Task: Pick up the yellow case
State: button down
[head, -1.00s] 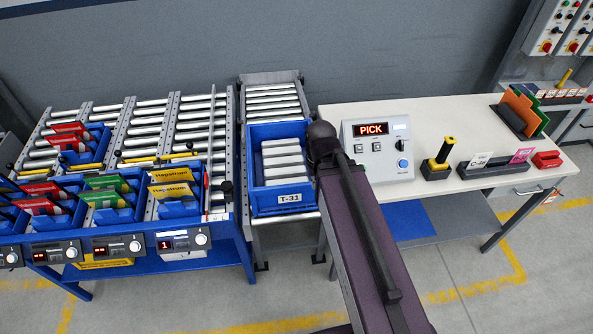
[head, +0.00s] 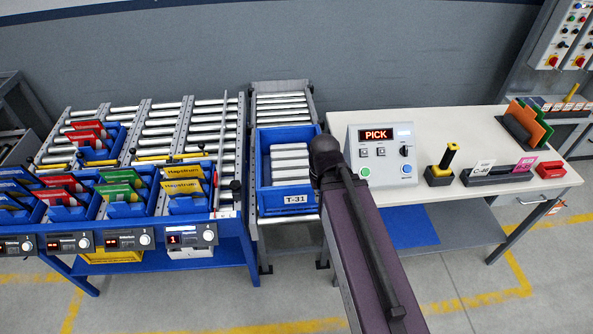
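Two yellow cases with dark lettering stand one behind the other in the rightmost blue bin of the rack at left. The rear yellow case (head: 183,172) shows its upper part. The front yellow case (head: 182,190) leans in the bin (head: 188,207). A lit display (head: 187,236) below this bin reads 1. My dark arm reaches up from the bottom, and its rounded end is by the right side of the blue tote. My gripper does not show. The arm is well to the right of the yellow cases and apart from them.
The blue tote T-31 (head: 285,200) holds grey-white blocks on a roller conveyor (head: 283,105). Nearby bins hold red cases (head: 62,183) and green cases (head: 118,180). A control box (head: 383,155) reading PICK stands on the white table (head: 455,122). Open floor lies in front.

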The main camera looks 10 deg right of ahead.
aim_at(183, 187)
jog(key=u, duration=0.1)
jog(key=i, duration=0.95)
jog(key=z, duration=0.05)
